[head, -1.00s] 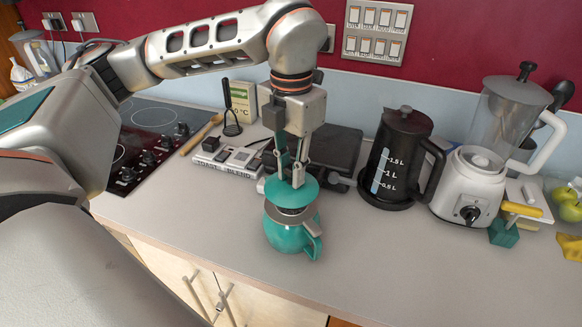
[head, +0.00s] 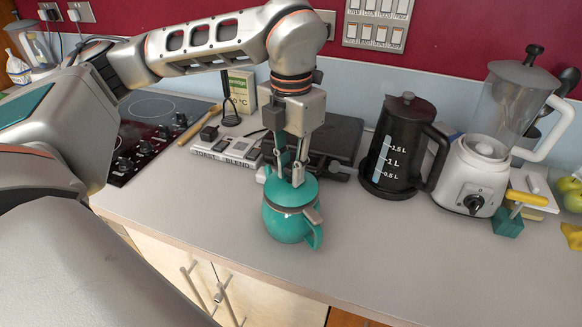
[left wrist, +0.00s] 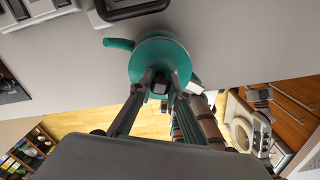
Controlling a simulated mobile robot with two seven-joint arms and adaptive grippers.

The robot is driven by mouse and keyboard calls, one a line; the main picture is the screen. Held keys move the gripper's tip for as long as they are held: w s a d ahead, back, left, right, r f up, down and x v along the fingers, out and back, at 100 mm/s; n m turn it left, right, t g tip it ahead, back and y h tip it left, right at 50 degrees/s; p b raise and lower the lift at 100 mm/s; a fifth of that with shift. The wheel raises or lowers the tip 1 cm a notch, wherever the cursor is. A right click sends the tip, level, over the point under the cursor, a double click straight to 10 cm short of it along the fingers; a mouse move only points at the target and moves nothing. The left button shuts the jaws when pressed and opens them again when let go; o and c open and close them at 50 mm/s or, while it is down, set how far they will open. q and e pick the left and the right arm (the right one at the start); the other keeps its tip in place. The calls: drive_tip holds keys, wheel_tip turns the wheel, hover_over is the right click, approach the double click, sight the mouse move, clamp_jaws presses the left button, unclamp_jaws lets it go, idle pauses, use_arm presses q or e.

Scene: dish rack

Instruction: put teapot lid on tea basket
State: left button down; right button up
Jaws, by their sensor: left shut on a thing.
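The teal teapot (head: 287,226) stands upright on the counter near its front edge, its handle toward the front right. The tea basket (head: 312,214) is in the teapot's mouth; mostly its grey tab shows, at the right. The teal domed lid (head: 290,192) sits low over the basket, seemingly on it; whether it is fully seated I cannot tell. My left gripper (head: 297,179) points down and is shut on the lid's knob.
Behind the teapot are a dark flat appliance (head: 330,138) and TOAST/BLEND blocks (head: 225,151). A black kettle (head: 402,148) and a white blender (head: 476,178) stand to the right. The hob (head: 150,125) is at the left. The counter right of the teapot is clear.

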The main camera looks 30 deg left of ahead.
use_arm(q)
drive_tip(key=shift+f+b, duration=0.4)
drive_tip(key=shift+f, duration=0.25)
drive_tip(key=c, duration=1.8)
unclamp_jaws()
drive_tip(key=shift+c, duration=0.2)
wheel_tip(320, 180, up, 12)
drive_tip(key=shift+r, duration=0.1)
